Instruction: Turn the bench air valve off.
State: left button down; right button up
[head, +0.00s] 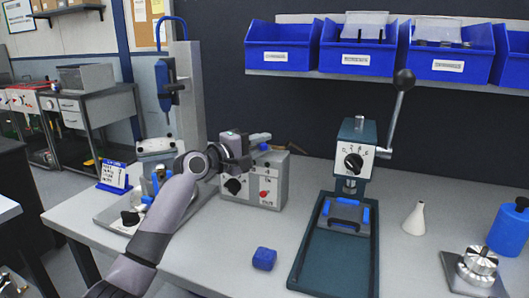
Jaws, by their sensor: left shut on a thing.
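A grey control box (262,196) stands on the bench, with a black knob, a red knob and a blue part (264,147) on top. My left gripper (240,148) is at the box's upper left, in front of its top edge. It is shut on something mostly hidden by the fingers. A pale lever-like piece (259,137) sticks out to the right beside the fingertips and seems to be what it holds. I cannot tell for sure whether this is the air valve's handle, nor its exact angle. My right gripper is not in view.
A dark green press (333,250) with a dial and long lever stands right of the box. A blue block (264,258) lies on the bare front bench. A white cone (415,219) and blue bottle (510,229) are at right. A blue-handled tool (163,85) hangs behind my arm.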

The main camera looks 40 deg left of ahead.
pick_arm(q)
jog(key=shift+s+a+f+m+g+h+b, duration=0.15)
jog(key=shift+m+h+b, duration=0.2)
jog(key=shift+h+b, duration=0.15)
jog(key=shift+s+a+f+m+g+h+b, duration=0.15)
jog(key=shift+m+h+b, duration=0.2)
jog(key=shift+h, duration=0.25)
jog(key=shift+s+a+r+m+g+h+b, duration=0.1)
jog(key=shift+s+a+m+g+h+b, duration=0.15)
jog(key=shift+m+g+h+b, duration=0.5)
jog(key=shift+s+a+r+m+g+h+b, duration=0.2)
jog(key=shift+m+h, duration=0.3)
jog(key=shift+h, duration=0.5)
jog(key=shift+s+a+m+g+h+b, duration=0.15)
jog(key=shift+a+m+g+h+b, duration=0.2)
jog(key=shift+m+g+h, duration=0.4)
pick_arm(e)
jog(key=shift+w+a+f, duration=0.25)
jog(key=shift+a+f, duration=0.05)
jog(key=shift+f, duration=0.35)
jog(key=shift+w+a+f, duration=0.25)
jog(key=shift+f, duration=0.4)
pick_arm(q)
jog(key=c, duration=1.1)
grip_release()
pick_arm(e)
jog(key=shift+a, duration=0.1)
